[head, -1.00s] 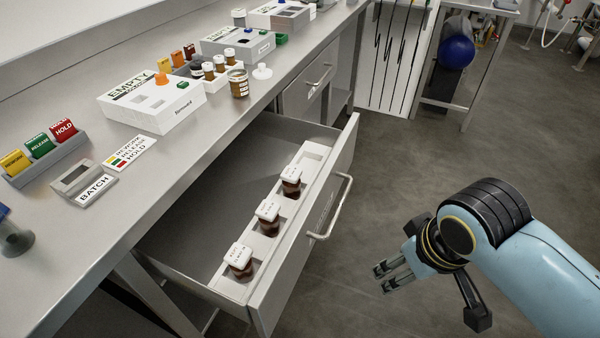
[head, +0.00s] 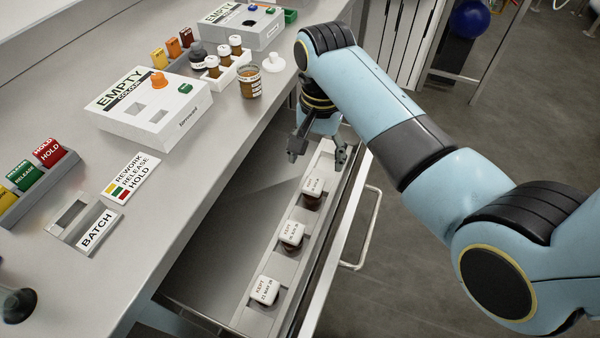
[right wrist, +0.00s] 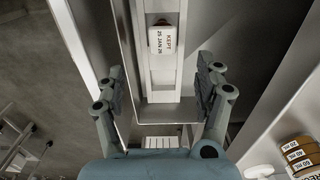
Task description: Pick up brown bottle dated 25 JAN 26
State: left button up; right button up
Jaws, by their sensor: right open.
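Three brown bottles with white lettered caps stand in a row in the white rack (head: 298,207) along the open drawer's front. The cap of the far bottle (head: 313,187) shows in the right wrist view as KEPT 25 JAN 26 (right wrist: 163,40). The middle bottle (head: 291,234) and the near bottle (head: 265,291) have dates too small to read surely. My right gripper (head: 317,158) is open and empty, pointing down above the far end of the drawer, just beyond the far bottle. In the right wrist view its fingers (right wrist: 162,85) are spread, with the bottle ahead between their lines.
The drawer's front panel and handle (head: 364,235) stand out to the right. The steel counter (head: 190,190) on the left carries an EMPTY box (head: 150,105), another brown bottle (head: 249,82), a BATCH stand (head: 85,222) and coloured tags. The drawer behind the rack is clear.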

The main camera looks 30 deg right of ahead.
aim_at(313, 184)
notch_tip(313, 184, down, 2)
jog(key=shift+f, duration=0.1)
notch_tip(313, 184, down, 3)
jog(key=shift+b, duration=0.45)
jog(key=shift+w+a+f, duration=0.1)
jog(key=shift+f, duration=0.25)
notch_tip(313, 184, down, 4)
jog(key=shift+w+f+b, duration=0.1)
jog(key=shift+f+b, duration=0.15)
jog(key=shift+b, duration=0.25)
jog(key=c, duration=1.4)
pick_arm(q)
jog(key=s+f, duration=0.2)
jog(key=shift+s, duration=0.4)
